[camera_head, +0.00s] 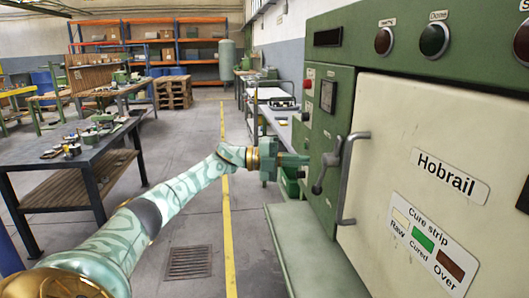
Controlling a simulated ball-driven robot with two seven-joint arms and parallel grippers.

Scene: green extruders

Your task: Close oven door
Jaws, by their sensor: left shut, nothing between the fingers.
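The oven door (405,135) is a large cream panel at the right, labelled "Hobrail", with a "Cure strip" sticker below. Its grey bar handle (345,205) runs up and down near the door's left edge. I cannot tell whether the door sits flush with the green oven body (400,52). A dark grey lever (326,165) is on the green panel just left of the handle. My left gripper (303,160) is shut and empty, pointing right, left of the lever and handle. It looks apart from the handle; contact with the lever cannot be told. My right gripper is not in view.
A green ledge (305,262) runs along the machine's base. A dark workbench (85,152) with small parts stands at the left. The floor between is clear, with a yellow line (228,235) and a drain grate (189,262). Orange shelves (200,52) stand far back.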

